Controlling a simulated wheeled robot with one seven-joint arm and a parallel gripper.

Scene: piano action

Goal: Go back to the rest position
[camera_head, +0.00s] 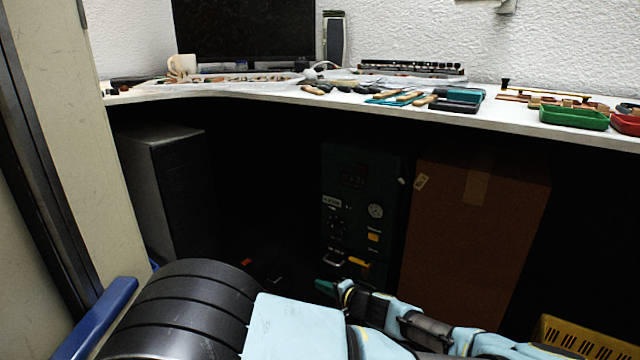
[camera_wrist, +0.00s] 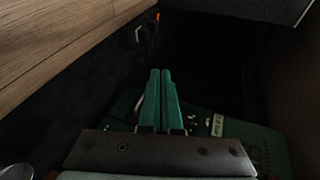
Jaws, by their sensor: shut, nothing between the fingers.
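My gripper (camera_head: 324,288) is low in the head view, below the level of the white worktop and in front of the dark space under it. In the wrist view its two green fingers (camera_wrist: 160,72) lie side by side, touching along their length, with nothing between them. My pale blue arm stretches along the bottom of the head view. The fingers are apart from everything around them as far as I can see.
The white worktop (camera_head: 290,98) carries tools, piano parts, a green tray (camera_head: 573,118) and a red tray (camera_head: 626,125). Under it stand a grey cabinet (camera_head: 165,190), a dark green machine (camera_head: 350,190) and a brown box (camera_head: 470,230). A yellow crate (camera_head: 580,340) is at lower right.

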